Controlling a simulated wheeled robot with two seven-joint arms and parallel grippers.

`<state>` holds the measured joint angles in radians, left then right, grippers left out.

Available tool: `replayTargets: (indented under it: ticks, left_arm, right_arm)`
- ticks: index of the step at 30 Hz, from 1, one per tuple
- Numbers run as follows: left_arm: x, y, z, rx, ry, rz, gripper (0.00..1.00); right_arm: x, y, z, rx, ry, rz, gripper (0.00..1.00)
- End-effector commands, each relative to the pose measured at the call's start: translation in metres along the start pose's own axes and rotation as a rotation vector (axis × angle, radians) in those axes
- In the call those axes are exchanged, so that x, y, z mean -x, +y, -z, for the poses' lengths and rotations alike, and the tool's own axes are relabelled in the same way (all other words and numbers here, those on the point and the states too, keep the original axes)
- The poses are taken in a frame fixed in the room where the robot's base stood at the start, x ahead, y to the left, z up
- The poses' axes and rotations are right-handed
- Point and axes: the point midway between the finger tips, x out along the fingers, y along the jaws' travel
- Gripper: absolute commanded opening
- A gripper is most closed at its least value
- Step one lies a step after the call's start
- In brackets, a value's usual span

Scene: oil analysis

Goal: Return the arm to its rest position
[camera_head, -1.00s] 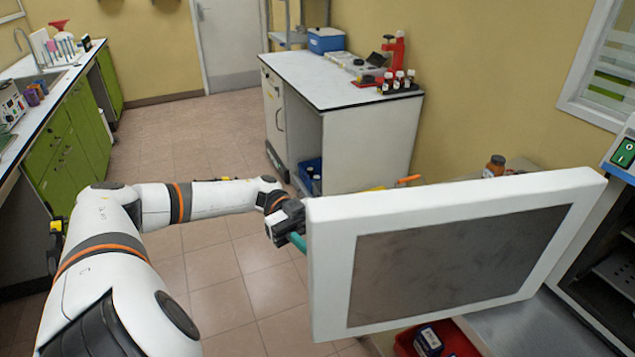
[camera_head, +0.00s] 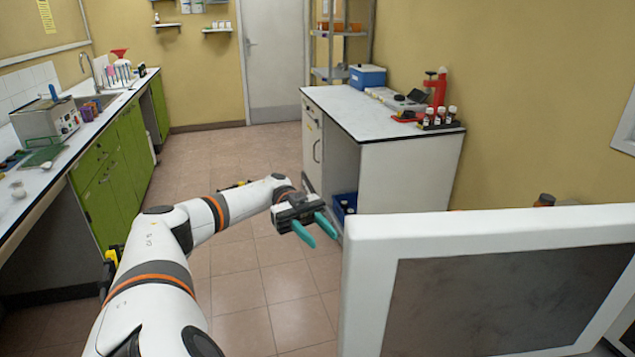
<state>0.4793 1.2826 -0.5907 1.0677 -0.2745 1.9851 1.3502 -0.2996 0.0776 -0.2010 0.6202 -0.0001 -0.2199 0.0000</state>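My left arm reaches in from the lower left of the head view. Its gripper (camera_head: 316,231) has two teal fingers that stand apart with nothing between them. The gripper hangs in free air over the tiled floor, just left of a white-framed door panel with a dark window (camera_head: 365,285). A small gap shows between the fingertips and the panel's edge. My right arm and gripper are not in the picture.
A white-topped cabinet (camera_head: 345,107) stands beyond the gripper, holding a blue box (camera_head: 367,77), a red stand (camera_head: 437,95) and small bottles. Green counters (camera_head: 110,170) with a sink line the left wall. The tiled floor (camera_head: 245,275) between is clear.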

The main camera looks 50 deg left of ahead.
Motion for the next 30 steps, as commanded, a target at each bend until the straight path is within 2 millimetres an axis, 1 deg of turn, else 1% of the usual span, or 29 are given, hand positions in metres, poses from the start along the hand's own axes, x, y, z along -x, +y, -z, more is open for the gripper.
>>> replayTargets:
  ticks: [15,17,19,20,23,24,26,27,29,30]
  left_arm:
    - [-0.001,0.001,0.001,-0.001,-0.001,-0.002,0.37]
    - [-0.002,0.004,0.005,-0.006,-0.009,-0.017,0.37]
    - [-0.007,0.015,0.017,-0.025,-0.03,-0.066,0.37]
    - [-0.011,0.023,0.026,-0.038,-0.044,-0.101,0.37]
    - [-0.023,0.057,0.069,-0.087,-0.089,-0.28,0.37]
    - [-0.028,0.071,0.091,-0.106,-0.104,-0.376,0.37]
    - [-0.034,0.092,0.129,-0.121,-0.108,-0.53,0.37]
    - [-0.037,0.102,0.156,-0.122,-0.101,-0.635,0.37]
    - [-0.041,0.113,0.2,-0.11,-0.072,-0.788,0.37]
    - [-0.043,0.117,0.231,-0.092,-0.041,-0.886,0.37]
  right_arm:
    - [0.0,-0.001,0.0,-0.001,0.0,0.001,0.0]
    - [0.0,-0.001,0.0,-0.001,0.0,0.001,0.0]
    - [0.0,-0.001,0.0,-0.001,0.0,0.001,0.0]
    - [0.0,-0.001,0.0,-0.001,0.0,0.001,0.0]
    - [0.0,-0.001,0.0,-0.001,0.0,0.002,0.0]
    - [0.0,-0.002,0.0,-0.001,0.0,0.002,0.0]
    - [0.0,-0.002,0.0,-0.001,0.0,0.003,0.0]
    - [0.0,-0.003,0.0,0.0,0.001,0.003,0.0]
    - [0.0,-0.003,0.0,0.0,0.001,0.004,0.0]
    - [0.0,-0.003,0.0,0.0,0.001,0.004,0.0]
